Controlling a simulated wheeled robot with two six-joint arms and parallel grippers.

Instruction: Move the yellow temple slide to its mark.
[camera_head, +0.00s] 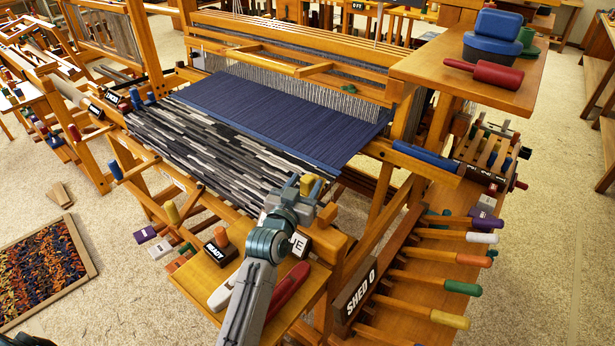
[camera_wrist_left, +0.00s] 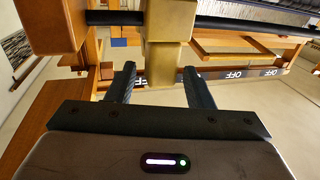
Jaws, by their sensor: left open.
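The yellow temple slide (camera_wrist_left: 162,62) shows in the left wrist view as a squarish yellow block with a narrower part hanging below it. In the head view a small yellow piece, probably the same slide (camera_head: 309,183), shows just beyond my left gripper (camera_head: 304,193) at the cloth's front right corner. In the left wrist view my left gripper (camera_wrist_left: 160,82) is open. The slide's lower part lies between its two dark fingers, with gaps at both sides. I cannot make out the slide's mark. My right gripper is not in view.
A dark rod (camera_wrist_left: 235,24) runs across behind the slide. Under my left arm, a wooden shelf (camera_head: 262,298) carries a red shuttle (camera_head: 288,290). A rack of coloured-tipped levers (camera_head: 430,280) stands at the right. An upper shelf (camera_head: 455,80) holds blue and red items.

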